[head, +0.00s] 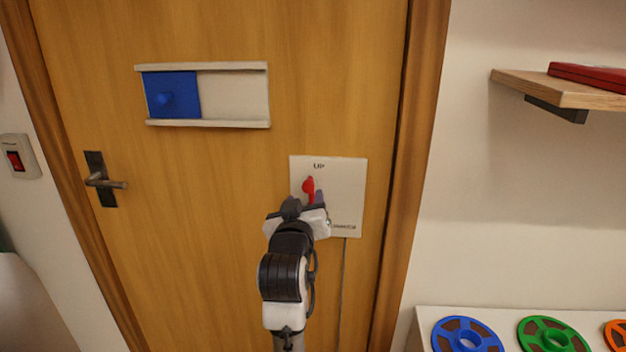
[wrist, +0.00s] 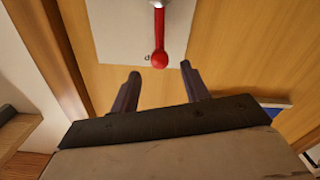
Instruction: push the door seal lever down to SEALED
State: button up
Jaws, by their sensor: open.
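The door seal lever (head: 308,186) is red with a round knob and points up toward the UP label on a pale plate (head: 347,190) on the wooden door. The lower label is partly hidden by my arm. My gripper (head: 317,197) is at the plate, in front of the lever's lower part. In the wrist view the picture is turned over: the lever (wrist: 159,38) hangs from the top edge with its knob lowest. My open gripper (wrist: 160,71) has one finger either side of the knob's line, the knob just beyond the fingertips. Contact cannot be told.
A blue sliding panel (head: 172,95) sits in rails on the door, above left. A door handle (head: 104,181) and a red wall switch (head: 15,160) are at left. A wooden shelf (head: 560,89) juts out at right. Coloured reels (head: 467,336) lie below it.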

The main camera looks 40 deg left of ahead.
aim_at(309, 180)
jog(key=p+x, duration=0.2)
jog(key=x, duration=0.6)
jog(key=shift+w+a, duration=0.15)
jog(key=shift+w, duration=0.05)
grip_shut()
